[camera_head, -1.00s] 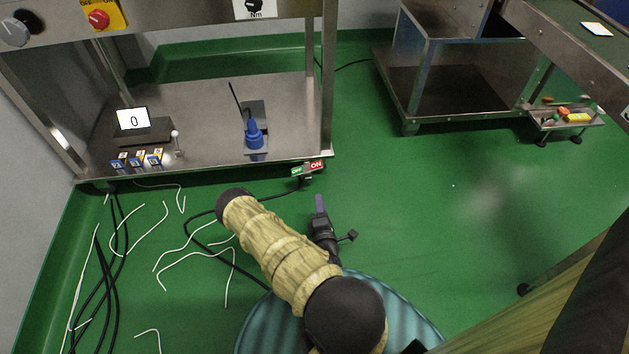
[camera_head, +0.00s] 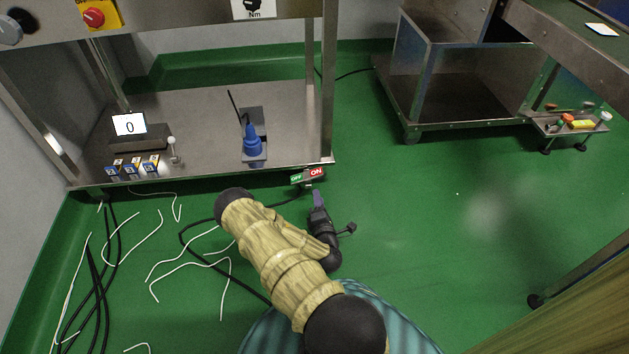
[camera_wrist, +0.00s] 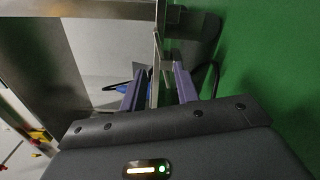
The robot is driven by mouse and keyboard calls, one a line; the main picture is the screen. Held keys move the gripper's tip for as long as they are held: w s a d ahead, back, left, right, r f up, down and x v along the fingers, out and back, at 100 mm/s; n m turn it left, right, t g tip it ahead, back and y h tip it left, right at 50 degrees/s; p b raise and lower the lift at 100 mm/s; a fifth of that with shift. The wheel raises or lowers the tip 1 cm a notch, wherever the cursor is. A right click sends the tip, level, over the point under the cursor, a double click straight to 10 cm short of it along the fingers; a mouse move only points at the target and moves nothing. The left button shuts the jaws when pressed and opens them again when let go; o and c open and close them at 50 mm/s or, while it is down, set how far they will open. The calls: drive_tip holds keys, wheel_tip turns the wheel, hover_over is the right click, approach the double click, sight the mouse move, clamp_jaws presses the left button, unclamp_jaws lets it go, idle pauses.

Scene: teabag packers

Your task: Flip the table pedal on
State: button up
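The table pedal (camera_head: 307,175) is a small box with a green OFF half on the left and a red ON half on the right. It sits low at the front right corner of the near steel table (camera_head: 215,173). My gripper (camera_head: 317,197), with purple fingertips, is just below the pedal's ON side in the head view, with little gap showing. In the wrist view my gripper's two purple fingers (camera_wrist: 158,88) stand apart, with a thin grey metal edge showing between them. I cannot make out the pedal's labels there or tell whether the fingers touch it.
Black cables (camera_head: 98,285) and white cords lie on the green floor at left. On the table's lower shelf stand a scale display (camera_head: 129,125), small boxes and a blue tool (camera_head: 251,140). A second steel stand (camera_head: 440,110) is at right. Floor between is clear.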

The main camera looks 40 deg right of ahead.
sight(314, 175)
drive_tip(key=b+x, duration=0.5)
drive_tip(key=x, duration=0.6)
drive_tip(key=shift+a+b, duration=0.1)
drive_tip(key=shift+b, duration=0.3)
